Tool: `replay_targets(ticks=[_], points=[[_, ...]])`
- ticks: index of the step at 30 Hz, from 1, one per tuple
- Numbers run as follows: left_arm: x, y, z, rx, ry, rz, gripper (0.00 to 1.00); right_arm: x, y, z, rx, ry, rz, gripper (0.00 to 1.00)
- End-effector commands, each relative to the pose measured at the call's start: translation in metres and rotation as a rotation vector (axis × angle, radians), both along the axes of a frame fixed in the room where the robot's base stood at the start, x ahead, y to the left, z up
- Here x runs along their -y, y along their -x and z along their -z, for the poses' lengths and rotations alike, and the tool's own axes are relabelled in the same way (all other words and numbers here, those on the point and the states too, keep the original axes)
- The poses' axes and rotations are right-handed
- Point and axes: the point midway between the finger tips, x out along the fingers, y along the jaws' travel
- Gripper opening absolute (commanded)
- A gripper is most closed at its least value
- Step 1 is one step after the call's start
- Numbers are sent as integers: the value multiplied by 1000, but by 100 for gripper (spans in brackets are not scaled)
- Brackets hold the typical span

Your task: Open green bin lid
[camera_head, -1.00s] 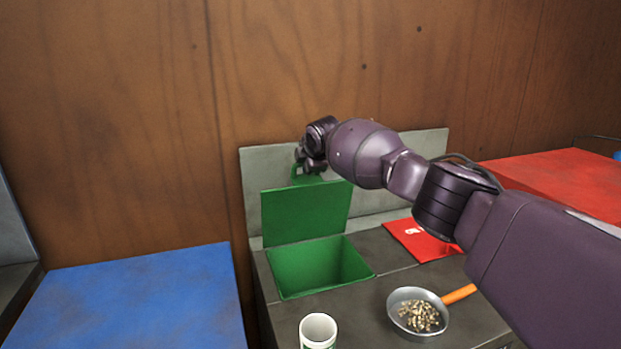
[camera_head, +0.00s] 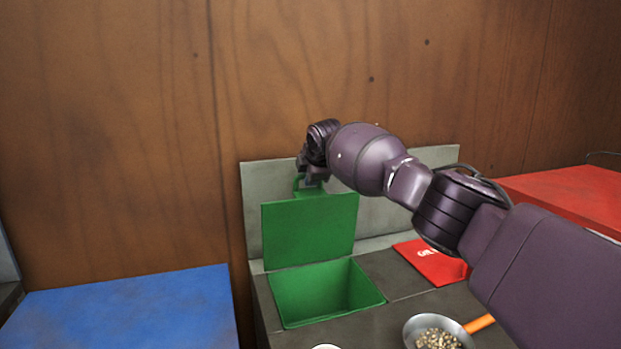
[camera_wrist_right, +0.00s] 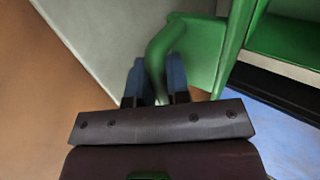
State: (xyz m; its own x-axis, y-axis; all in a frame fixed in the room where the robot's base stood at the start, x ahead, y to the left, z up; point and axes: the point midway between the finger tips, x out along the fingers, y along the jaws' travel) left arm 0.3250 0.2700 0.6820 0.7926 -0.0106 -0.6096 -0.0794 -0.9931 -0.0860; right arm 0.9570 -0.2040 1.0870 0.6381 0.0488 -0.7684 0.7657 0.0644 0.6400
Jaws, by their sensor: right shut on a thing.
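The green bin lid (camera_head: 309,232) stands raised, nearly upright, at the back of the green bin opening (camera_head: 325,293) in the head view. The bin is open and its inside looks empty. My right gripper (camera_head: 312,178) is at the top edge of the lid. In the right wrist view, its two fingers (camera_wrist_right: 155,85) are shut on the curved green lid handle (camera_wrist_right: 164,50), with the lid (camera_wrist_right: 205,50) just beyond. My left gripper is out of view.
A grey backboard (camera_head: 258,205) stands behind the lid. A red lid (camera_head: 432,263) lies right of the bin. A pan (camera_head: 411,330) with an orange handle holds small bits in front. Blue (camera_head: 130,310) and red (camera_head: 575,200) surfaces flank the counter.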

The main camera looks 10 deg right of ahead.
Motion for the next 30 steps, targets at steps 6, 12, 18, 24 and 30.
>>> replay_targets(ticks=[6,12,18,24,30], points=[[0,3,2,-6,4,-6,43,1,0,0,0,4,0,37],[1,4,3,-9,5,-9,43,1,0,0,0,3,0,41],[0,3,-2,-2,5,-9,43,1,3,-6,3,1,0,41],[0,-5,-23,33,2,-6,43,3,21,-35,11,3,-1,41],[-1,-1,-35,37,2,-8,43,4,45,-64,12,2,0,41]])
